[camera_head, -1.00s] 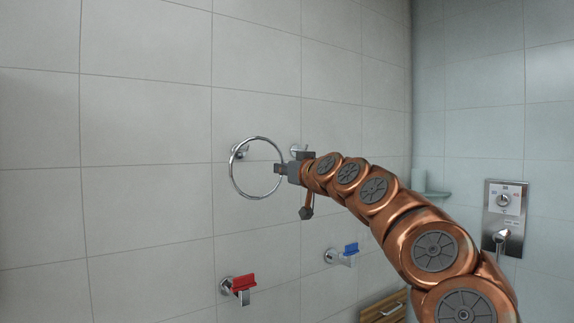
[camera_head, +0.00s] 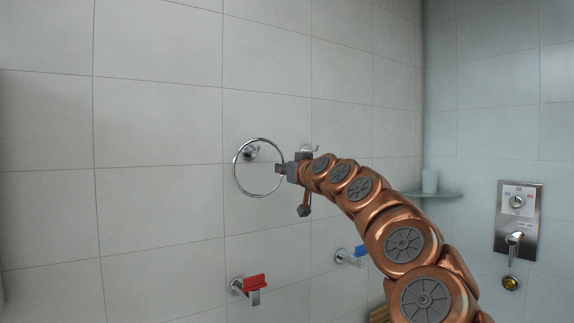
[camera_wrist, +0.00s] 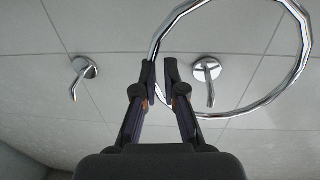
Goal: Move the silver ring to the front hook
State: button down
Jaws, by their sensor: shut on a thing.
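The silver ring (camera_head: 237,184) is a large thin hoop held upright in front of the tiled wall. My gripper (camera_head: 281,169) is shut on its right side in the head view. In the wrist view my gripper (camera_wrist: 160,76) holds the ring (camera_wrist: 304,52) at its left side. One chrome hook (camera_head: 250,153) shows through the ring, left of my gripper. The other hook (camera_head: 309,149) is just behind my wrist, partly hidden. In the wrist view one hook (camera_wrist: 207,72) lies inside the ring's outline and the other (camera_wrist: 84,70) outside. I cannot tell whether the ring touches a hook.
A red-handled valve (camera_head: 252,284) and a blue-handled valve (camera_head: 352,256) stick out of the wall below. A corner shelf (camera_head: 432,194) with a pale cup (camera_head: 430,180) and a metal shower panel (camera_head: 517,218) are at right. The wall left of the ring is bare.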

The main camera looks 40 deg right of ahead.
jog(key=shift+w+d+f+b, duration=0.1)
jog(key=shift+w+f+b, duration=0.25)
jog(key=shift+w, duration=0.5)
jog(key=shift+w+f+b, duration=0.15)
jog(key=shift+w+f, duration=0.35)
jog(key=shift+w, duration=0.3)
grip_release()
dwell(0.7)
dwell(0.9)
jog(key=shift+s+b, duration=0.7)
jog(key=shift+s, duration=0.3)
dwell(0.4)
dwell(0.5)
jog(key=s+a, duration=0.2)
jog(key=s, duration=0.9)
jog(key=shift+s+a, duration=0.15)
jog(key=shift+s, duration=0.25)
